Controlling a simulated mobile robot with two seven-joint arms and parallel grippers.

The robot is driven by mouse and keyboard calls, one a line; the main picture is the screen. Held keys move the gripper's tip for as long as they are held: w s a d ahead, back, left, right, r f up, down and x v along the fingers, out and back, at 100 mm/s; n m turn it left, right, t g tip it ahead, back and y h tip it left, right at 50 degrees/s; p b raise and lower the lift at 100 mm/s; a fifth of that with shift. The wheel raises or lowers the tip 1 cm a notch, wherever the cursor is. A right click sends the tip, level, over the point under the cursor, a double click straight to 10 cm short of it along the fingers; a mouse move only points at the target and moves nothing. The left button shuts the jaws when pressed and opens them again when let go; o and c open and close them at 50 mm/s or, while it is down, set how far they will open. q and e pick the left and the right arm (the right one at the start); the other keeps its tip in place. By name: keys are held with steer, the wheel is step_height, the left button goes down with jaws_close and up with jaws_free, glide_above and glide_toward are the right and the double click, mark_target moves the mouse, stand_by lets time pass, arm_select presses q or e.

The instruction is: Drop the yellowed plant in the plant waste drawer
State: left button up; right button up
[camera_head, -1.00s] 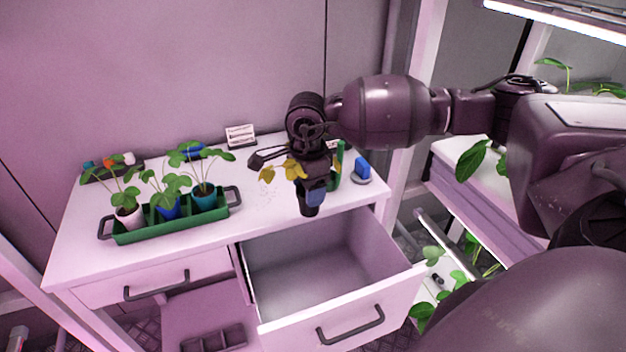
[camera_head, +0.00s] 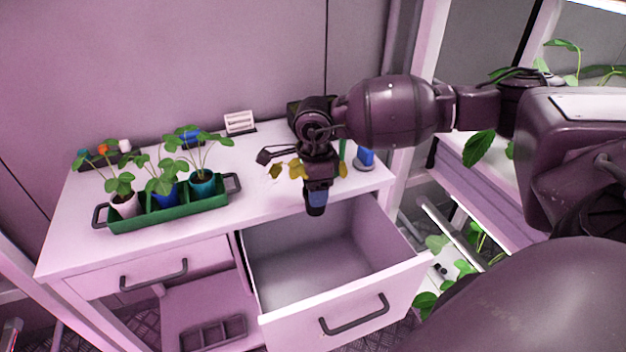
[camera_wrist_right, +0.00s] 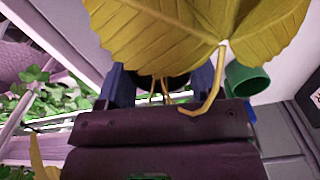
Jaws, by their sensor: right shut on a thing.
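The yellowed plant (camera_head: 296,169) has yellow leaves and a dark pot. My right gripper (camera_head: 317,196) is shut on it and holds it upright above the table's front edge, near the back of the open drawer. In the right wrist view a large yellow leaf (camera_wrist_right: 200,30) covers the top, and the blue fingers of the right gripper (camera_wrist_right: 163,88) lie on either side of the dark pot, which is mostly hidden. The open drawer (camera_head: 390,286) is pulled out on the right side of the desk and looks empty. My left gripper is not in view.
A green tray (camera_head: 170,217) with three green plants in white, blue and teal pots stands on the left of the white table (camera_head: 75,235). A shelf with plants is at right.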

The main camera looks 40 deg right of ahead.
steer(key=shift+f, duration=0.25)
steer(key=o, duration=1)
steer(key=shift+o, duration=0.2)
steer(key=shift+r, duration=0.1)
step_height(320, 180, up, 10)
steer(key=shift+f, duration=0.2)
steer(key=shift+r, duration=0.55)
